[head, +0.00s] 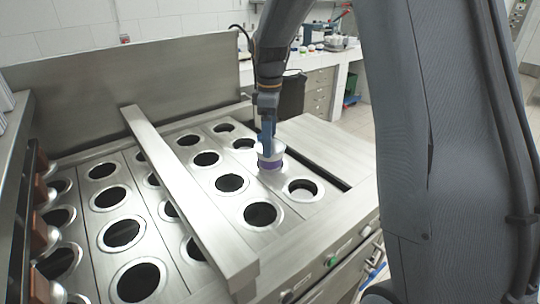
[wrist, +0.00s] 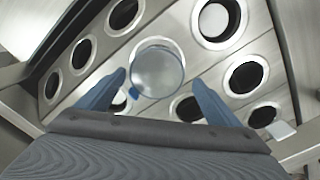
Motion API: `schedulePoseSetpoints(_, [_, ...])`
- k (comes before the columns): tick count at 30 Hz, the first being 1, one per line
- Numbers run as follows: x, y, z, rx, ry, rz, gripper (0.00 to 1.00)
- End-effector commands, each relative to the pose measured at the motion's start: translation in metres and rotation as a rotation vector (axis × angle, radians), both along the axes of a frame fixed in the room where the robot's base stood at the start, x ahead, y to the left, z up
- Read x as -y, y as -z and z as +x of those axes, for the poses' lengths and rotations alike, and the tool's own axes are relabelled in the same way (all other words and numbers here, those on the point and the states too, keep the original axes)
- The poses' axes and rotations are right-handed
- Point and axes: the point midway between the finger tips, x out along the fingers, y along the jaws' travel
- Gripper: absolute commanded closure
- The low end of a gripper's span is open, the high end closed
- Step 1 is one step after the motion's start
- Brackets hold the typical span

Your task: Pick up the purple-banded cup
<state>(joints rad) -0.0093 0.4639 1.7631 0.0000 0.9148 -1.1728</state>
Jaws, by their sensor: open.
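The purple-banded cup (head: 271,166) stands upright at a slot in the right-hand row of the steel filler plate, pale above its purple band. In the wrist view the cup (wrist: 157,66) shows from above as a round, greyish disc; its band is hidden there. My gripper (head: 267,148) points down at the cup, and one blue finger covers part of it. In the wrist view my gripper (wrist: 160,78) is open, with a finger to either side of the cup's near part. I cannot tell whether either finger touches it.
A raised steel bar (head: 185,200) crosses the plate on the left. Several round dark holes surround the cup, and the front-right hole (head: 302,188) shows something pale inside. A tall steel back panel (head: 130,95) stands behind. A flat steel surface (head: 325,145) lies right of the cup.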

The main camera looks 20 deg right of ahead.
Motion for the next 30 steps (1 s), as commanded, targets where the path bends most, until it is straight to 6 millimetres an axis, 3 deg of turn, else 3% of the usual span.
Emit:
schedulePoseSetpoints(12, [0.005, 0.046, 0.004, -0.002, 0.003, 0.000, 0.13])
schedulePoseSetpoints(21, [0.005, 0.053, 0.005, 0.000, 0.004, 0.000, 0.13])
schedulePoseSetpoints(23, [0.005, 0.053, 0.005, 0.000, 0.004, 0.000, 0.20])
schedulePoseSetpoints(30, [0.005, 0.053, 0.005, 0.000, 0.004, 0.000, 0.61])
